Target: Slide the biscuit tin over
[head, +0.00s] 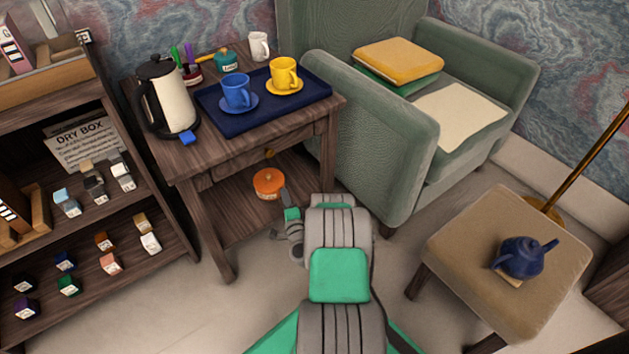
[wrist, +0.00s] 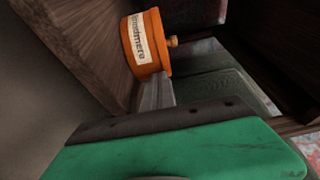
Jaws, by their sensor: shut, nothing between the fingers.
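The biscuit tin is taken to be the round orange tin (head: 268,182) on the lower shelf of the wooden side table. In the wrist view the orange tin (wrist: 146,42) appears tipped sideways by the camera's angle, with a pale label and a small knob on its lid side. My gripper (head: 284,194) is at the shelf's front right, just beside the tin. In the wrist view my gripper's shut fingers (wrist: 158,92) reach up to the tin's side and hold nothing. I cannot tell if they touch it.
The side table's top (head: 185,160) overhangs the shelf, with a blue tray (head: 228,122), cups and a kettle (head: 167,98) on it. A green armchair (head: 375,165) stands close on the right. A stool (head: 455,245) bears a blue teapot (head: 524,257). A shelf unit stands left.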

